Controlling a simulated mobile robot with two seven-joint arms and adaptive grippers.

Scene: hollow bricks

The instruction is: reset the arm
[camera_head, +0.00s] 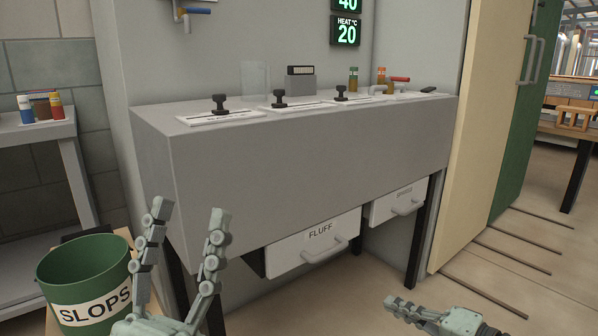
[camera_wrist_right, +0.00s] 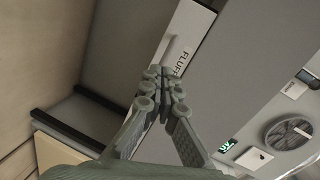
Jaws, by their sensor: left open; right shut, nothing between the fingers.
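My left gripper (camera_head: 183,240) is at the lower left of the head view, fingers pointing up and spread apart, with nothing between them. It is in front of the grey bench (camera_head: 300,160), to the right of the green SLOPS bin. My right gripper (camera_head: 396,306) is low at the right of the head view, shut and empty, above the floor. In the right wrist view the closed fingertips (camera_wrist_right: 165,78) meet in front of the bench, near the FLUFF label.
The FLUFF drawer (camera_head: 312,246) stands out below the bench, with another drawer (camera_head: 398,203) to its right. The green SLOPS bin (camera_head: 85,282) is at the lower left. Several black-knobbed plates line the bench top. A green door (camera_head: 515,120) is at the right, beside open floor.

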